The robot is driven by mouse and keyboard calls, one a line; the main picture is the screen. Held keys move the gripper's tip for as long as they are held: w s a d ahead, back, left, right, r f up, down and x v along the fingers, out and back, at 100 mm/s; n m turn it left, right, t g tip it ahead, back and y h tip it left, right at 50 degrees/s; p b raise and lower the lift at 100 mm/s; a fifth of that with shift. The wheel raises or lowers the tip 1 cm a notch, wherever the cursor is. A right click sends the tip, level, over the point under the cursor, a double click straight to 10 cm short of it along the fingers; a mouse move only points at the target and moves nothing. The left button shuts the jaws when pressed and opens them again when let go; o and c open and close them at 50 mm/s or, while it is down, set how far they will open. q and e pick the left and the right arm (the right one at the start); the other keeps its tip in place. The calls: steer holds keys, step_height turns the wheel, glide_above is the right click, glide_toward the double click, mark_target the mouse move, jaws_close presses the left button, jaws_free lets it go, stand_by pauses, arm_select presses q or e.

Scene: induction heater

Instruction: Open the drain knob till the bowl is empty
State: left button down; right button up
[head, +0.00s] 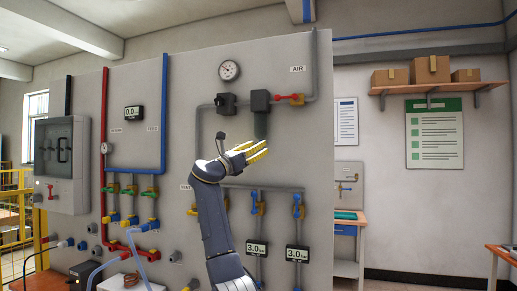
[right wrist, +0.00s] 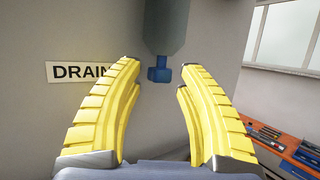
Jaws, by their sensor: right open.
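The bowl (head: 261,124) is a grey cylinder hanging under a black unit on the grey panel. Its lower part shows at the top of the right wrist view (right wrist: 164,30). The drain knob (right wrist: 159,71) is a small blue fitting at the bowl's bottom. In the head view I cannot make it out near the gripper. My right gripper (head: 262,149) has yellow fingers and is open and empty just below the bowl. In the right wrist view, the knob appears between and beyond its fingertips (right wrist: 158,84), with no visible contact. The bowl's liquid level cannot be seen. My left gripper is not in view.
A DRAIN label (right wrist: 80,72) is on the panel left of the knob. A red-handled air valve (head: 290,99) is right of the bowl, and a gauge (head: 229,70) is above left. Blue-handled valves (head: 298,203) and pipes sit below.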

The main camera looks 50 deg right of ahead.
steer(key=shift+d+r, duration=0.15)
steer(key=shift+d, duration=0.25)
jaws_close()
stand_by(0.4)
